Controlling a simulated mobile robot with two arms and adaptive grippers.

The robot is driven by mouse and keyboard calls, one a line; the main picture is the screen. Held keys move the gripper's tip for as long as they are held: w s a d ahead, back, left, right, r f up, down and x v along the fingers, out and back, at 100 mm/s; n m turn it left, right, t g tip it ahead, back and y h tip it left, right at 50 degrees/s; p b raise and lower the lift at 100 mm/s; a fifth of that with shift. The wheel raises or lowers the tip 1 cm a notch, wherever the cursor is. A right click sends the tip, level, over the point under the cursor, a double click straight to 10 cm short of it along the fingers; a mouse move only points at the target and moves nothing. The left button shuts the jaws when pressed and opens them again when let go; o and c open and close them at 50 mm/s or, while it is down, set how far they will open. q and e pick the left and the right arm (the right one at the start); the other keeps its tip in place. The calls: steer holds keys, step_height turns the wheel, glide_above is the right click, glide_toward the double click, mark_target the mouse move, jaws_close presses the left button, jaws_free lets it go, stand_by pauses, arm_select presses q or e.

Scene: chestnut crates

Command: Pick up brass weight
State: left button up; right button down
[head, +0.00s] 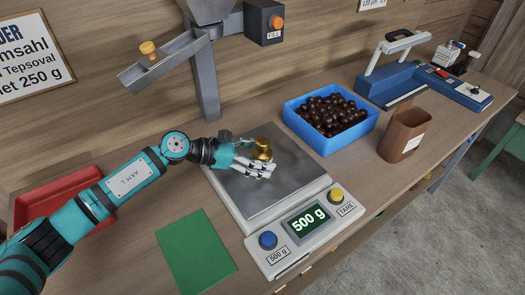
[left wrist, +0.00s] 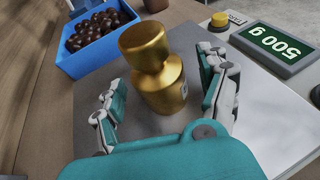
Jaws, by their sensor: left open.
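The brass weight (head: 262,149) stands upright on the steel plate of the scale (head: 285,195), whose display (head: 308,219) reads 500 g. In the left wrist view the brass weight (left wrist: 158,75) stands between the fingers, with a gap showing on the left side. My left gripper (head: 255,161) is open around the weight, low over the plate; its two fingers also show in the left wrist view (left wrist: 165,105). The lower part of the weight is partly hidden by the fingers in the head view. My right gripper is not in view.
A blue crate (head: 361,140) of chestnuts stands behind the scale to the right, with a brown container (head: 402,133) beside it. A green mat (head: 195,252) lies left of the scale. A red tray (head: 50,201) is behind my left arm. A metal chute (head: 165,62) hangs above.

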arm_select(q)
steer(key=shift+w+d+f, duration=0.15)
steer(key=shift+d+f, duration=0.05)
steer(key=shift+d, duration=0.25)
jaws_close()
steer(key=shift+r, duration=0.1)
